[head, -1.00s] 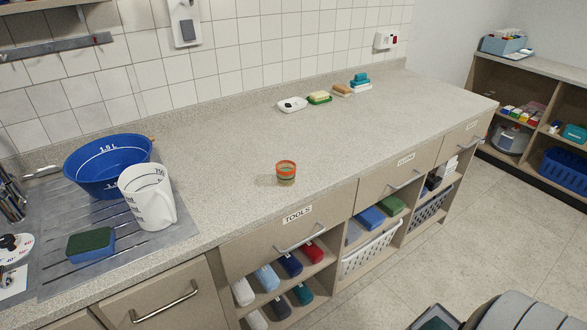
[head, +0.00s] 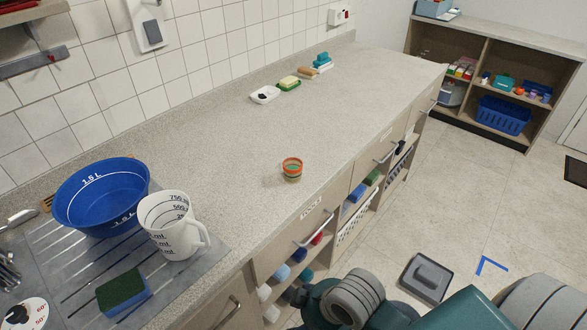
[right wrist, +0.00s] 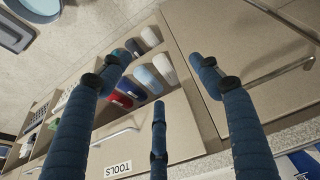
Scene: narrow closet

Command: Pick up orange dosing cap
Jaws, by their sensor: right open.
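The orange dosing cap (head: 292,169), a small cup with an orange rim and a greenish band, stands on the grey speckled counter (head: 220,130), near its front edge above the TOOLS drawer. My right gripper (right wrist: 158,72) shows in the right wrist view with its blue fingers spread wide and nothing between them. It faces the cabinet front and its rolled cloths, and the cap is not in that view. My right arm shows at the bottom of the head view, apart from the cap. My left gripper is not in view.
A blue basin (head: 102,197), a white measuring jug (head: 172,226) and a green-blue sponge (head: 123,291) are on the left drainer. Soap dishes (head: 265,95) stand at the back. The counter around the cap is clear.

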